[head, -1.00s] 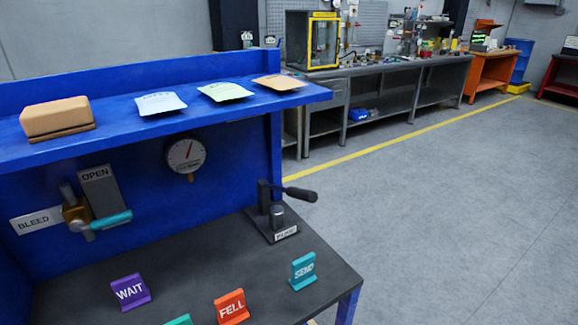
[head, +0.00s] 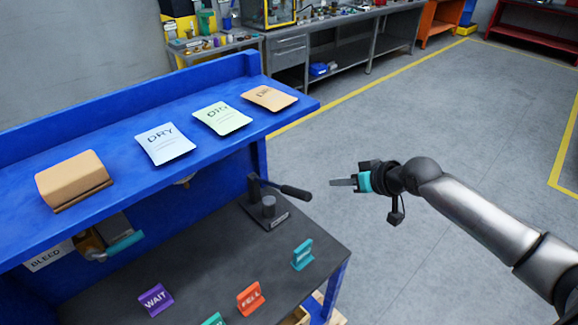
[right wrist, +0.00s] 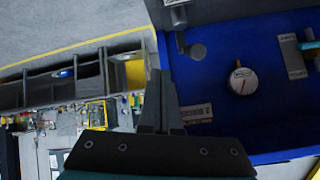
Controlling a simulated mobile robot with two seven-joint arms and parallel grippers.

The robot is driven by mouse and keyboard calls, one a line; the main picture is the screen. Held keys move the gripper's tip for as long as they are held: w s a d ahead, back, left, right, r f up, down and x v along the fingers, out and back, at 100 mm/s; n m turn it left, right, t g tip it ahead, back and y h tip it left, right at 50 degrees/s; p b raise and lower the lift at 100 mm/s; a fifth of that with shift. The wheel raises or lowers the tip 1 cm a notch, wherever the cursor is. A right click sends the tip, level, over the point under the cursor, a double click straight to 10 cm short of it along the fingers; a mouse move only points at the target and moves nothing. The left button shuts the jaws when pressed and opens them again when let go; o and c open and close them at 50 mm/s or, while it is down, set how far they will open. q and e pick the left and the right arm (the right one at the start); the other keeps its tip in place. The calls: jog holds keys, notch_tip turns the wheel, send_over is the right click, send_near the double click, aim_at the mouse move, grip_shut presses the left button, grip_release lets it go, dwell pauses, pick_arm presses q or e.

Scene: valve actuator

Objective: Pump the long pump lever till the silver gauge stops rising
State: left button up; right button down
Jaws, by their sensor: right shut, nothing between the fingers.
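The black pump lever (head: 295,191) sticks out to the right from the pump (head: 268,208) at the bench's back right corner. My right gripper (head: 334,182) is shut and empty, just right of the lever's tip and apart from it. Its closed fingers (right wrist: 158,100) fill the middle of the right wrist view. The round gauge (right wrist: 242,80), with a white dial and a red needle, shows on the blue panel there; I cannot read its value. In the head view the shelf hides nearly all of the gauge. My left gripper is not in view.
The blue shelf (head: 95,222) holds a tan block (head: 74,182) and several packets. WAIT (head: 155,299), FELL (head: 250,298) and teal (head: 303,254) signs stand on the dark bench top. The bleed valve's teal handle (head: 126,243) is at left. Open floor lies right of the bench.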

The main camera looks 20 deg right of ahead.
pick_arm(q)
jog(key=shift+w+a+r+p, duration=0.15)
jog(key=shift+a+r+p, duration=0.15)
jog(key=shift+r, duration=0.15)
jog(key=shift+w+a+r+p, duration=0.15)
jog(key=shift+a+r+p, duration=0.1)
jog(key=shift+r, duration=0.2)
pick_arm(e)
jog(key=a+r+n+y, duration=0.1)
jog(key=a+r, duration=0.2)
jog(key=r, duration=0.4)
jog(key=shift+w+a, duration=0.25)
jog(key=shift+a, duration=0.15)
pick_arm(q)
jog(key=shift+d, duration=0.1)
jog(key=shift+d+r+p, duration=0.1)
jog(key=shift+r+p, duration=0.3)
pick_arm(e)
jog(key=shift+w+a+f, duration=0.6)
jog(key=shift+w+f, duration=0.3)
jog(key=shift+f, duration=0.7)
jog(key=shift+w+a+f, duration=0.65)
jog(key=shift+w+f, duration=0.25)
jog(key=shift+f, duration=0.75)
jog(key=shift+w+a+f, duration=0.6)
jog(key=shift+w+f, duration=0.3)
jog(key=shift+f, duration=0.7)
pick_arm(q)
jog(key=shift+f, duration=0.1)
